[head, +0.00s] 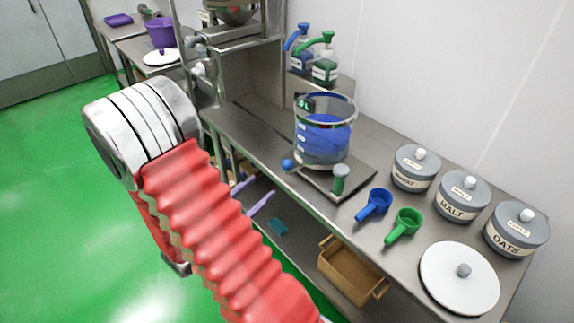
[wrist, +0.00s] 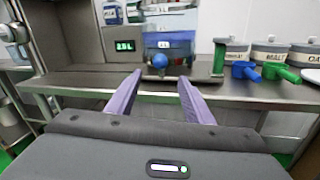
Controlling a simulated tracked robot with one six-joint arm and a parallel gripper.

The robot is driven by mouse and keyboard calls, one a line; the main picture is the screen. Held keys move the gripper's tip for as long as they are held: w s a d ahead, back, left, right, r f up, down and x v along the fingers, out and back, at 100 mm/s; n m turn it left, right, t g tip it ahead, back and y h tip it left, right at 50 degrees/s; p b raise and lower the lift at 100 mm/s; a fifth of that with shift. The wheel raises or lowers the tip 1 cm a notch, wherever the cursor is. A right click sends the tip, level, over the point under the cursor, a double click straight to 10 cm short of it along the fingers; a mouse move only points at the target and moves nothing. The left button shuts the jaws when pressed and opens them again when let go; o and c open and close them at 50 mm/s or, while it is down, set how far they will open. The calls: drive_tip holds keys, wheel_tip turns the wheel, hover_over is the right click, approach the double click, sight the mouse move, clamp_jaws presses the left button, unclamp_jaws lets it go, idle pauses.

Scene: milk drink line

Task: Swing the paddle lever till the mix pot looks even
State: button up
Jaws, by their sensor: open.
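The mix pot (head: 322,150) is a clear vessel on a metal base on the bench. Its contents look deep blue above and paler near the bottom; the pot also shows in the wrist view (wrist: 170,22). A blue ball knob (head: 288,164), apparently the paddle lever's end, sticks out at the pot's front left. In the wrist view the knob (wrist: 160,61) appears beyond and between my fingertips. My gripper (wrist: 158,78) has two purple fingers, open and empty. In the head view my gripper (head: 252,194) is below the bench's front edge, apart from the knob.
A grey-green upright post (head: 340,180) stands right of the knob. Blue (head: 374,204) and green (head: 404,225) scoops, lidded jars (head: 462,196) and a white lid (head: 459,278) occupy the bench's right. Pump bottles (head: 325,70) stand behind. A brown crate (head: 350,275) is on the lower shelf.

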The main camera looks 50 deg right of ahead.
sight(283, 168)
drive_tip(key=shift+d, duration=0.1)
drive_tip(key=shift+s+d, duration=0.2)
drive_tip(key=shift+d, duration=6.65)
clamp_jaws()
